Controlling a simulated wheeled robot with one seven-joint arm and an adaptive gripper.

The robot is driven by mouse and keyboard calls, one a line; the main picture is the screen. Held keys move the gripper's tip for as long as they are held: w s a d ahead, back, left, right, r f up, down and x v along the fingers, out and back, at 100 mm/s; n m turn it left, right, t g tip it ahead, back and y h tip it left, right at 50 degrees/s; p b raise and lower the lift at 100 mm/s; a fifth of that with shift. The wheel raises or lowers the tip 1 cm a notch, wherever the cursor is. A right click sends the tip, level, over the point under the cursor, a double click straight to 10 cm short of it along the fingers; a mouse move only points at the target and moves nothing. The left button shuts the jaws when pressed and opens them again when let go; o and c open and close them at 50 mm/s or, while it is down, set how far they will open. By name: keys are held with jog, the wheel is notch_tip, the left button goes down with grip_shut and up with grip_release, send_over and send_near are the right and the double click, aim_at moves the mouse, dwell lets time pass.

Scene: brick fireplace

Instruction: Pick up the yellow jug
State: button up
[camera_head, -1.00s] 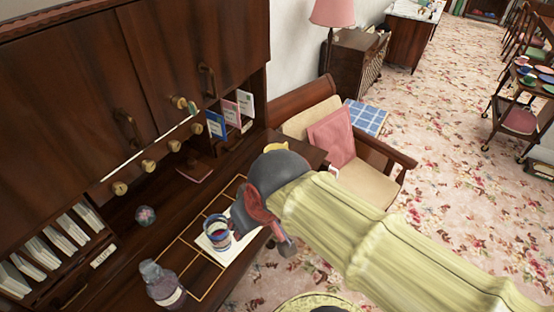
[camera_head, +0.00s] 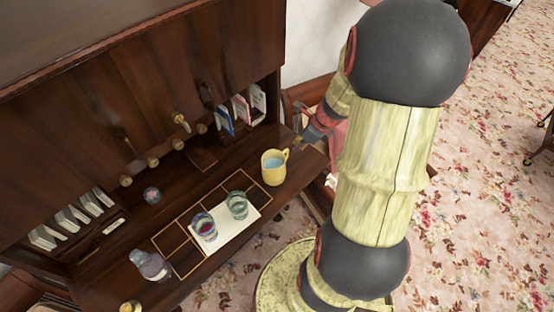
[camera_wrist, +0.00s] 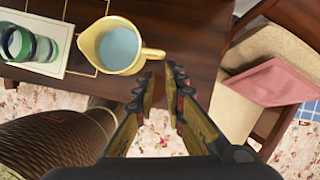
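The yellow jug (camera_head: 273,168) stands upright on the dark wooden desk top, near its right end. Its handle points to the right, toward my gripper. In the wrist view the jug (camera_wrist: 97,49) shows from above with pale blue inside, and its handle (camera_wrist: 153,54) lies just beyond my fingertips. My gripper (camera_wrist: 158,88) is open and empty, with a gap between the fingers. In the head view my gripper (camera_head: 303,140) is just right of the jug, partly hidden by its own links. I see no contact with the handle.
On the desk left of the jug, a green-banded glass (camera_head: 237,205) and a blue-banded glass (camera_head: 204,227) stand on a white mat (camera_head: 228,229). A bottle (camera_head: 151,266) is further left. The cabinet (camera_head: 140,90) rises behind. An armchair with a pink cushion (camera_wrist: 276,83) is at right.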

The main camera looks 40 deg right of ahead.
aim_at(287, 156)
jog(key=w+f, duration=0.1)
jog(key=f, duration=0.2)
jog(key=w+f+m+b, duration=0.1)
jog(key=w+f, duration=0.1)
jog(key=f, duration=0.2)
jog(key=w+f+m+b, duration=0.1)
jog(key=f, duration=0.3)
jog(key=shift+w+a, duration=0.3)
jog(key=shift+w, duration=0.1)
jog(key=shift+r, duration=0.1)
grip_shut()
jog(key=shift+r, duration=0.15)
dwell(0.6)
